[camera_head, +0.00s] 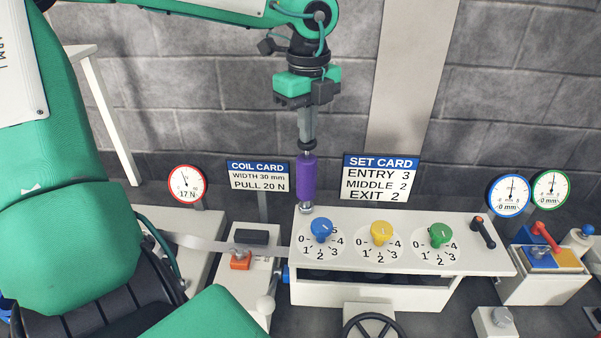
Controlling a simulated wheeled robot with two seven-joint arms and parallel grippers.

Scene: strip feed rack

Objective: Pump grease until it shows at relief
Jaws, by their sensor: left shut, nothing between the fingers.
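My left gripper (307,146) comes down from the top of the view, its fingers shut and empty. Its tips are right above the top of an upright purple cylinder (307,178) and look to be touching it, though I cannot be sure. The cylinder stands at the back left corner of the white rack (470,262). A small metal fitting (305,208) shows at its foot. I cannot make out any grease, and I cannot tell which part is the relief. My right gripper is not in view.
Blue (321,230), yellow (381,232) and green (440,235) knobs stand on the rack's top. Behind are a coil card (258,175), a set card (381,178) and a 17 N gauge (187,184). A dark handwheel (374,327) is in front. My green arm covers the left.

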